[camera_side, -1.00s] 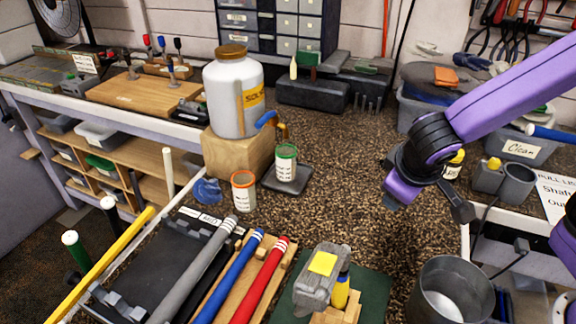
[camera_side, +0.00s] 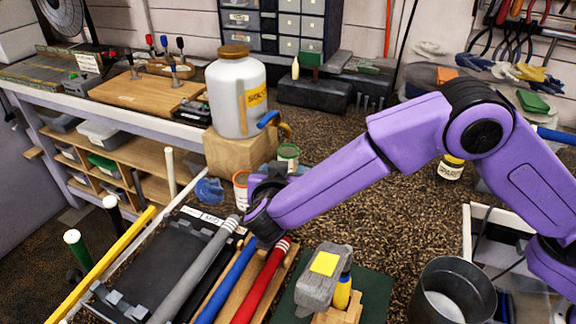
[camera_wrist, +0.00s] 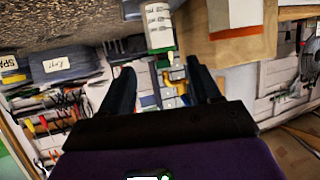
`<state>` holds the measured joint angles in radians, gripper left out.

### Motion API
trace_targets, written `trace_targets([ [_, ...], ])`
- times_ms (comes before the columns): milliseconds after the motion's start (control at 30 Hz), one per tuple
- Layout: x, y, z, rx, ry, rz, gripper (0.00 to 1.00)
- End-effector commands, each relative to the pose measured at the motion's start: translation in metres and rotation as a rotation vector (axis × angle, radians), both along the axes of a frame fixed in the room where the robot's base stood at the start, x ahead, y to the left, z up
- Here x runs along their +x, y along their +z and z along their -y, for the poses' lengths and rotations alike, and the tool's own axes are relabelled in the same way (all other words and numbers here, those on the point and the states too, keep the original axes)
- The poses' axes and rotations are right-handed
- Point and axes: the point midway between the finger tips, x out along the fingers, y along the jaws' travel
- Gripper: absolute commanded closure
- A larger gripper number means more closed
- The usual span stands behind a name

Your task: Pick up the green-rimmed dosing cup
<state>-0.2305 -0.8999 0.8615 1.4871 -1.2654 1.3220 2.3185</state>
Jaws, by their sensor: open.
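The green-rimmed dosing cup (camera_side: 288,154) stands upright on the bench by the wooden block; my arm hides its lower part in the side view. In the wrist view the green-rimmed cup (camera_wrist: 159,28) appears upside down, ahead of my gripper and between the lines of its fingers. My gripper (camera_wrist: 163,82) is open and empty, with its two dark fingers apart. In the side view my gripper (camera_side: 270,178) is low over the bench, in front of the green-rimmed cup, and its fingertips are hard to make out.
An orange-rimmed cup (camera_side: 241,188) stands just left of my gripper, partly hidden. A white bottle (camera_side: 237,95) sits on a wooden block (camera_side: 232,152) behind. Grey, blue and red grips (camera_side: 262,285) lie in front.

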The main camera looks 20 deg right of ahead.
Motion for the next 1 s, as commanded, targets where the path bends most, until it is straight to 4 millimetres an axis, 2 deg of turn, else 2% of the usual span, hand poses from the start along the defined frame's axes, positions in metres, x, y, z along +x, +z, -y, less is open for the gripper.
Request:
trace_targets([
  [100, 0.020, -0.010, 0.011, -0.001, -0.004, -0.002, 0.38],
  [400, 0.062, -0.030, 0.033, -0.001, -0.001, -0.003, 0.38],
  [767, 0.081, -0.038, 0.042, 0.000, -0.001, -0.003, 0.38],
  [1000, 0.108, -0.049, 0.056, 0.000, -0.002, -0.004, 0.38],
])
